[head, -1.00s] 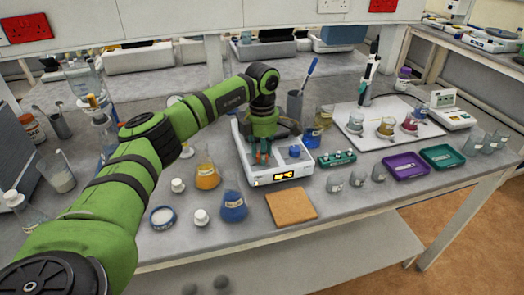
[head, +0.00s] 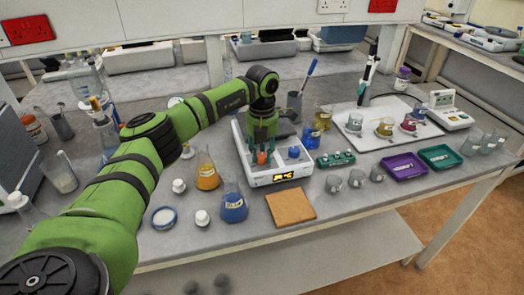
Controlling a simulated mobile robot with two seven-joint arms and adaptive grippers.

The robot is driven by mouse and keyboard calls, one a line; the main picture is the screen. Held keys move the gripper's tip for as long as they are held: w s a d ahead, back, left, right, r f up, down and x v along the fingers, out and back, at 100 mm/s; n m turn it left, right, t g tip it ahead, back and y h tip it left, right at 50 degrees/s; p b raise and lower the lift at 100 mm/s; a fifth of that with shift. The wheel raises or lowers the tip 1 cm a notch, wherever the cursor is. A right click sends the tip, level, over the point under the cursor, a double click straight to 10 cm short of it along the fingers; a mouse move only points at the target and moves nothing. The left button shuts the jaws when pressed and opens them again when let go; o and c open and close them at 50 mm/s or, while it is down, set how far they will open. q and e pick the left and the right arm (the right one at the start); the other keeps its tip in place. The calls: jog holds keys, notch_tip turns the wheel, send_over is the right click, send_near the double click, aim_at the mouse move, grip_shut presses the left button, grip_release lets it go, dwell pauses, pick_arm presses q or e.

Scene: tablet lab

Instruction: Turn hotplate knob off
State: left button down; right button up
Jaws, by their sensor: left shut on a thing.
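The hotplate (head: 251,172) is a white unit on the bench, left of the picture's middle right. Its front has a small lit orange display (head: 283,177); I cannot read it surely. An orange knob (head: 261,158) and a blue knob (head: 293,153) show on it. My right gripper is not in view.
A cork mat (head: 290,207) lies in front.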

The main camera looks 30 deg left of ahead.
aim_at(262, 155)
pick_arm(q)
jog(key=n, duration=0.5)
jog(key=shift+p, duration=0.4)
jog(key=shift+n, duration=0.3)
jog(key=c, duration=0.9)
grip_release()
jog(key=shift+r, duration=0.2)
notch_tip(262, 155, up, 12)
jog(key=shift+f, duration=0.2)
